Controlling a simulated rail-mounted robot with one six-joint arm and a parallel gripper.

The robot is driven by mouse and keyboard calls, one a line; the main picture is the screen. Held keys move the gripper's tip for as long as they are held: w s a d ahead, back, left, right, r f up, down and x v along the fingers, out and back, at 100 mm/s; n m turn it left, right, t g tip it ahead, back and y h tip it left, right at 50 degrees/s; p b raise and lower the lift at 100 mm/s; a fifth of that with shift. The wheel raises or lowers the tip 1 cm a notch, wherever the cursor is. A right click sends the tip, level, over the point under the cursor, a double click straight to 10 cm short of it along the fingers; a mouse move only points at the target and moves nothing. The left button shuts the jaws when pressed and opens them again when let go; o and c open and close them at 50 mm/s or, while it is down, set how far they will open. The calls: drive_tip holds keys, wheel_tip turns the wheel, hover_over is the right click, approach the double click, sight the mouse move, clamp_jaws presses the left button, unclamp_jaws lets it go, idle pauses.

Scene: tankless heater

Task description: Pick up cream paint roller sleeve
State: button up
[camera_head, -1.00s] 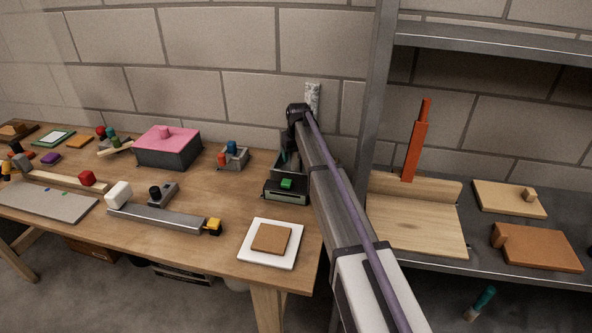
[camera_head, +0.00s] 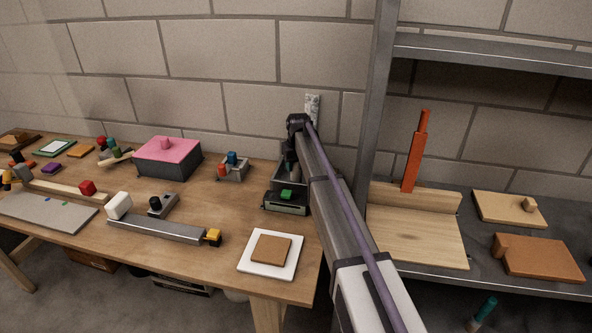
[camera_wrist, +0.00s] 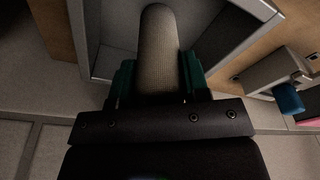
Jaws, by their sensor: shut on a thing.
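The cream paint roller sleeve (camera_wrist: 158,45) is a long, round-ended, finely textured cylinder in the wrist view. My gripper (camera_wrist: 158,70) is shut on it, with a dark green finger on each side. The sleeve's lower end is hidden behind the black gripper body. The sleeve lies over the inside of a grey open tray (camera_wrist: 103,42). I cannot tell whether it touches the tray floor. In the head view my gripper (camera_head: 289,163) points down into the same tray (camera_head: 286,206) at the table's back right; the sleeve cannot be made out there.
The block wall (camera_head: 250,100) is close behind. A grey holder with red and blue pegs (camera_head: 232,166) and a pink-topped box (camera_head: 167,155) stand left. A metal shelf post (camera_head: 376,100) rises right of my arm.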

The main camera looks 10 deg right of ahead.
wheel_tip(320, 180, up, 10)
drive_tip(key=p, duration=1)
drive_tip(key=shift+r, duration=0.15)
drive_tip(key=shift+f, duration=0.2)
